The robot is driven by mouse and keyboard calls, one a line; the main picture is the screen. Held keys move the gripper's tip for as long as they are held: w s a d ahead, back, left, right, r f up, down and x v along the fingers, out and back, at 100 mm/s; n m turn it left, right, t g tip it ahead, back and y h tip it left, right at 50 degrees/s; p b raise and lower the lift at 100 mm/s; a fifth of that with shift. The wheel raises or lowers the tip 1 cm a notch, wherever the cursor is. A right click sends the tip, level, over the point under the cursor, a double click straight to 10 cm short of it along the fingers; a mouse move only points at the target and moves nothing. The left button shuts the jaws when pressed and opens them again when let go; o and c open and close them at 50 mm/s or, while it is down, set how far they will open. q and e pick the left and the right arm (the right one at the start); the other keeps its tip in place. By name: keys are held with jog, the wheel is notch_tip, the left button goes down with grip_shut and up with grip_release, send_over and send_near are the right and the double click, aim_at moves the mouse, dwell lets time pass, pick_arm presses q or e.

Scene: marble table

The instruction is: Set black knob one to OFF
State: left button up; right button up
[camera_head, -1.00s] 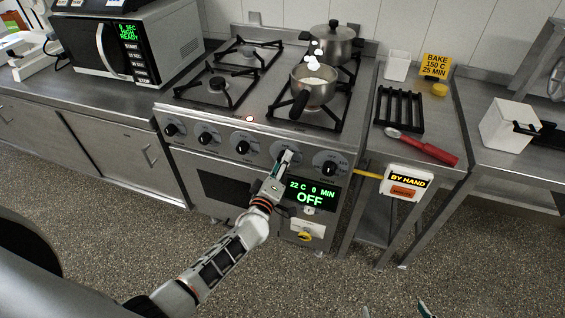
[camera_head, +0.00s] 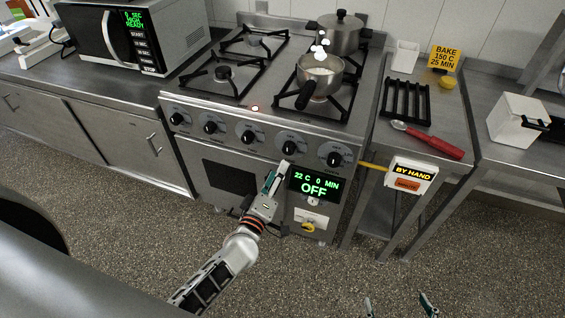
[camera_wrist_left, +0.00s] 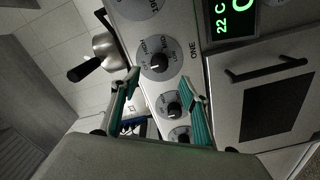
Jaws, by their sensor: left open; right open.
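Black knob one (camera_head: 289,148) is the fourth from the left in the row on the stove front. In the left wrist view, the black knob (camera_wrist_left: 158,66) sits on a grey dial with HIGH and LOW marks, beside the label ONE. I cannot read its exact setting. My left gripper (camera_head: 277,173) is just below and in front of it, open and empty, apart from the knob. Its green-padded fingers (camera_wrist_left: 160,98) show in the left wrist view. Only the fingertips of my right gripper (camera_head: 398,303) show at the bottom edge, open and away from the stove.
A steaming saucepan (camera_head: 319,86) stands on the front right burner, its handle toward the front; a lidded pot (camera_head: 340,38) is behind it. The oven display (camera_head: 314,187) reads OFF. The floor in front is clear.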

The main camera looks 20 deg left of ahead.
pick_arm(q)
jog(key=shift+s, duration=1.25)
jog(key=s+f+m+g+h, duration=0.1)
jog(key=s+f+m+g, duration=0.2)
jog(key=s+f+m, duration=0.2)
jog(key=s+f+m+g+h, duration=0.1)
jog(key=s+f+m+g, duration=0.3)
jog(key=s+m, duration=0.7)
jog(key=s+f, duration=0.1)
jog(key=s, duration=0.3)
jog(key=shift+f, duration=0.25)
jog(key=shift+a, duration=0.1)
